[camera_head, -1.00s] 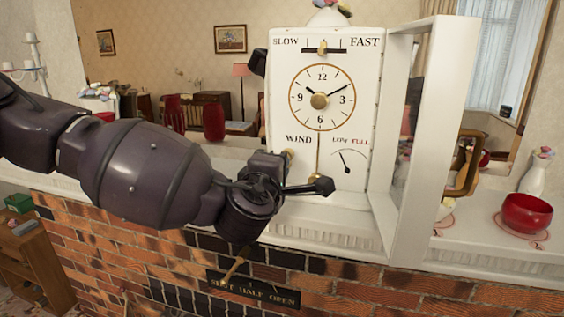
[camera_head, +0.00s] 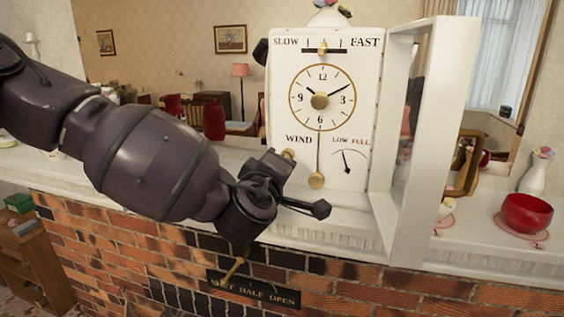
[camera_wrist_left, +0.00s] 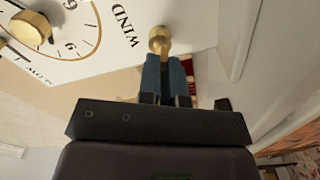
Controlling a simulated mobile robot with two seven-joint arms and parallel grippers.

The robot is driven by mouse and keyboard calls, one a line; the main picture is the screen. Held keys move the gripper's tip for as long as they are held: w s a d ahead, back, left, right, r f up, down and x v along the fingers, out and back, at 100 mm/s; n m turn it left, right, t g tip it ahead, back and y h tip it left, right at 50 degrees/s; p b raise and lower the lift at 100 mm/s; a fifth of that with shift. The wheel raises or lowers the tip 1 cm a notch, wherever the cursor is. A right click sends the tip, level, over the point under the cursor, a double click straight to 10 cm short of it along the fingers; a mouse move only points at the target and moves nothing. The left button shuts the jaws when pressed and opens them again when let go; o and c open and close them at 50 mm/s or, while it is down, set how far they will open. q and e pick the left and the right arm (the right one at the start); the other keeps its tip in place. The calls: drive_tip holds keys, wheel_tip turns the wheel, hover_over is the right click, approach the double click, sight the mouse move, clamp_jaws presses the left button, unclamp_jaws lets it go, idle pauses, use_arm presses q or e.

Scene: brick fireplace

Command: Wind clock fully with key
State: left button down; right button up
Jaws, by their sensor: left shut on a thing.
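The white clock (camera_head: 282,90) stands on the mantel with its glass-fronted door (camera_head: 428,150) swung open to the right. My left gripper (camera_head: 283,164) is at the lower left of its face, below the word WIND. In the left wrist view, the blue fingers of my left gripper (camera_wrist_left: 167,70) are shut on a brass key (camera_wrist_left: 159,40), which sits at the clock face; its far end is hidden. The LOW-FULL gauge (camera_head: 349,162) has its needle left of upright, nearer LOW. My right gripper is not in view.
A brass pendulum (camera_head: 317,181) hangs below the dial (camera_head: 322,97). A red bowl (camera_head: 527,214) and a white vase (camera_head: 537,172) stand right of the clock. A SHUT-HALF-OPEN plate (camera_head: 255,292) with a lever is on the brick below the mantel.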

use_arm(q)
drive_tip(key=m, duration=0.3)
drive_tip(key=shift+w+d+r, duration=0.1)
drive_tip(key=shift+r, duration=0.1)
drive_tip(key=shift+f+m, duration=0.1)
drive_tip(key=shift+m, duration=0.5)
drive_tip(key=shift+m, duration=2.3)
